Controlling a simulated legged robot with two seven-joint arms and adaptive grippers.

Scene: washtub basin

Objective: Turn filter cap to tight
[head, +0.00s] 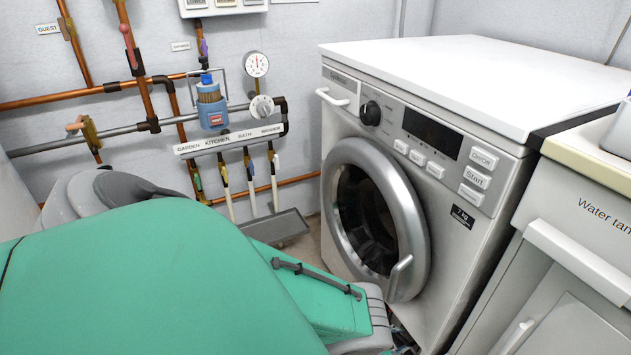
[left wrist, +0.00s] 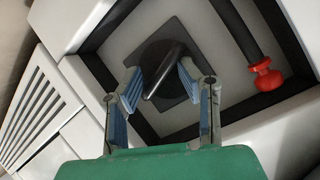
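The filter cap (left wrist: 157,57) is a dark round cap with a raised bar-shaped grip, set on a dark square plate inside a black-framed recess in the left wrist view. Its grip slants from upper right to lower left. My left gripper (left wrist: 160,76) has its two blue-padded fingers spread apart, one on each side of the cap's grip, with gaps visible. I cannot tell whether either fingertip touches the cap. In the head view, my green left arm hides the cap, and only a bit of the left gripper (head: 403,340) shows low beside the washer. My right gripper is in neither view.
The white washing machine (head: 440,130) has its round door (head: 410,215) shut, close to my arm. A red plug (left wrist: 265,79) on a black hose is right of the cap. A slatted vent (left wrist: 35,115) is left. Pipes and a grey tray (head: 275,227) are by the wall.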

